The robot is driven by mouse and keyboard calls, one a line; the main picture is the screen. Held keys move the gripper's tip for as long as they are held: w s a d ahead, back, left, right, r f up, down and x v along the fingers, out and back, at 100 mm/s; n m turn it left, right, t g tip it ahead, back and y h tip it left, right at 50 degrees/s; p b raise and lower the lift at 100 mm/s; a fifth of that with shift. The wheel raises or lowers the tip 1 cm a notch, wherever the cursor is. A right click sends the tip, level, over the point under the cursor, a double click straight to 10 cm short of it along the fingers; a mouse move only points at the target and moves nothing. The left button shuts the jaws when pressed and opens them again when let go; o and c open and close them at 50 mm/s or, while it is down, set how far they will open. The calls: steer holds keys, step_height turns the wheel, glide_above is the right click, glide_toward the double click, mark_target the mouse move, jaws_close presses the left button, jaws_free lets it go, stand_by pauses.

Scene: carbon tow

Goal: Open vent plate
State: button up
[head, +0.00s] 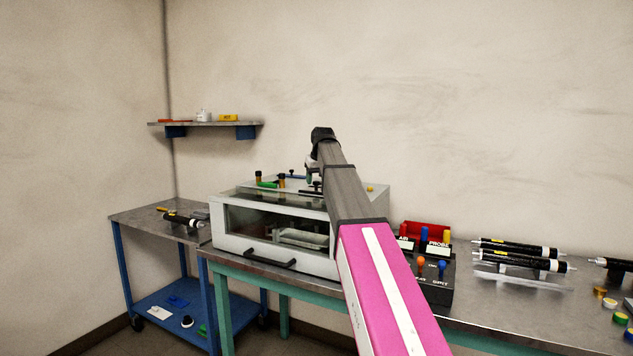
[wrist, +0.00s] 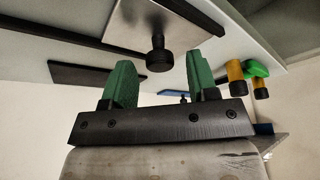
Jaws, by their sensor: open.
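The vent plate (wrist: 130,20) appears in the wrist view as a flat silver plate with a black round knob (wrist: 159,57). It lies on the pale top of a box, beside dark rails. In the head view this is the white glass-fronted box (head: 225,240) on the bench; my arm hides much of its top, and I cannot make out the plate clearly there. My gripper (wrist: 160,78) has two green fingers, open and empty, one on each side of the knob in the picture. I cannot tell whether they touch it. In the head view my gripper (head: 312,174) is above the box top.
A green lever (head: 267,184) between yellow-brown knobs stands on the box top, left of my gripper. A black control box (head: 437,283) and black cylinders (head: 520,260) are to the right on the bench. A blue cart (head: 165,295) and a wall shelf (head: 200,124) are at left.

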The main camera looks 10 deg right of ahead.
steer(key=shift+w+f, duration=0.1)
steer(key=shift+f, duration=0.3)
jaws_close()
steer(key=s+d, duration=0.3)
steer(key=d, duration=0.2)
steer(key=s+d, duration=0.2)
steer(key=shift+s+d, duration=0.3)
steer(key=shift+d, duration=0.05)
jaws_free()
steer(key=shift+r, duration=0.1)
steer(key=v, duration=1)
steer(key=shift+s+r, duration=0.2)
steer(key=shift+r, duration=0.1)
